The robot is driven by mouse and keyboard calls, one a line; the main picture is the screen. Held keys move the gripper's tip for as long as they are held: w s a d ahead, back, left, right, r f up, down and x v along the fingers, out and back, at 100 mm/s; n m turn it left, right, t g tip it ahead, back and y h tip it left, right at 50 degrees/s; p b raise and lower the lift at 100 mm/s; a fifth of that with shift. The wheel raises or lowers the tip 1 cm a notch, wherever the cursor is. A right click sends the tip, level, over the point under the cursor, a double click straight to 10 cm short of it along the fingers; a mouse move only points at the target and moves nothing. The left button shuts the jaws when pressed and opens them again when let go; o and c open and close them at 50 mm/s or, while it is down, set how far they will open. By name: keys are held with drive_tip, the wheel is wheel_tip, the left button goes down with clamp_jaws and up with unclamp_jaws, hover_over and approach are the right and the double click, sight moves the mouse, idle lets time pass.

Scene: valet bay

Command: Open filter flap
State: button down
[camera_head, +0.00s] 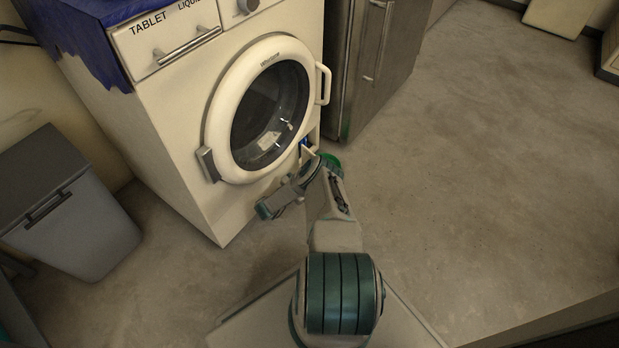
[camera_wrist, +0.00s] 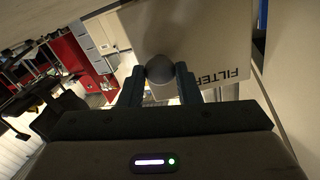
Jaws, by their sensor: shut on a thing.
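The cream washing machine (camera_head: 165,120) stands at the upper left in the head view, with its round door (camera_head: 215,120) shut. The filter flap (camera_wrist: 210,35), a pale panel lettered FILTER, fills the upper middle of the wrist view. My gripper (camera_wrist: 160,82) is shut on the flap's round grey knob (camera_wrist: 160,68), one finger on each side. The flap appears to stand out at an angle from the machine's front, with a blue strip showing beyond its right edge. In the head view my arm covers most of the machine's lower right front, and my fingers cannot be made out.
A grey bin (camera_head: 75,215) stands left of the machine. A dark metal cabinet (camera_head: 372,60) stands close on its right. A blue cloth (camera_head: 75,35) hangs over the machine's top. The concrete floor (camera_head: 490,170) at the right is clear.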

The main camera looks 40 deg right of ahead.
drive_tip(key=c, duration=1.1)
unclamp_jaws()
drive_tip(key=shift+d, duration=0.1)
drive_tip(key=shift+o, duration=0.2)
drive_tip(key=shift+a, duration=0.25)
drive_tip(key=a+p, duration=0.2)
drive_tip(key=a, duration=0.5)
drive_tip(key=shift+s, duration=0.3)
drive_tip(key=shift+a, duration=0.1)
